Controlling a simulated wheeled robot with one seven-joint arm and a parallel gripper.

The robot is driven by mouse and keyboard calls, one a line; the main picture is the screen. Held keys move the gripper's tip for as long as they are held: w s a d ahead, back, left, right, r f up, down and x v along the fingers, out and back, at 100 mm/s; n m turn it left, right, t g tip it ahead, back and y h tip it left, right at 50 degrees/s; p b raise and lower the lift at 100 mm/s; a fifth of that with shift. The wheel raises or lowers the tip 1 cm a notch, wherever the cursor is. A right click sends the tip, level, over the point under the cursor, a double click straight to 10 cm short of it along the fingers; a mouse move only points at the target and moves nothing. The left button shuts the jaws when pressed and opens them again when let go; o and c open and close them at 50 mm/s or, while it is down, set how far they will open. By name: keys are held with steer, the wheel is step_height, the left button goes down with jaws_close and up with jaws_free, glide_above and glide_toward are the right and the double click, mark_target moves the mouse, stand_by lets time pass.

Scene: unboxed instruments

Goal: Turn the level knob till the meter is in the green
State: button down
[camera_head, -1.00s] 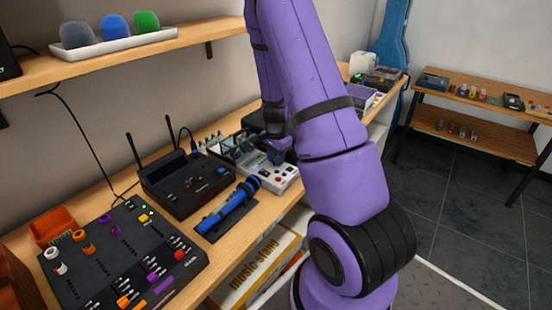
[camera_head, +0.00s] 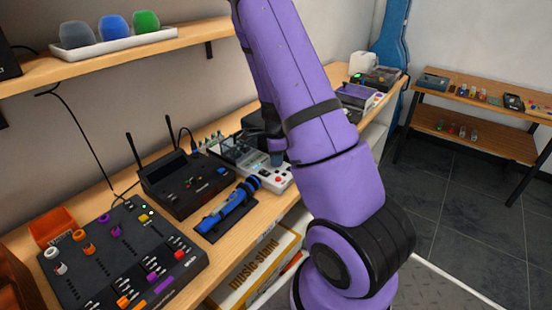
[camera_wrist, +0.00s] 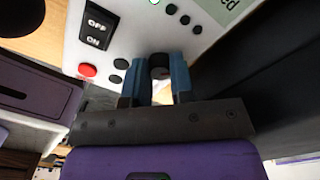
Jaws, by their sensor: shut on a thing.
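A white instrument (camera_head: 280,182) with red buttons stands on the wooden bench, partly covered by my arm. In the wrist view its white panel (camera_wrist: 130,45) carries an OFF/ON switch (camera_wrist: 98,26), a red button (camera_wrist: 87,71) and several small black knobs or holes. My gripper (camera_wrist: 159,72) has its two blue fingers on either side of a dark round knob (camera_wrist: 159,62) at the panel, shut on it. I cannot make out a meter needle or a green zone in either view.
A purple-topped box (camera_head: 357,95) stands farther right. The aisle floor at right is clear.

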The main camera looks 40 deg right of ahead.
steer(key=shift+m, duration=0.4)
steer(key=c, duration=1)
jaws_free()
steer(key=shift+r, duration=0.1)
step_height(320, 180, up, 11)
steer(key=shift+f, duration=0.15)
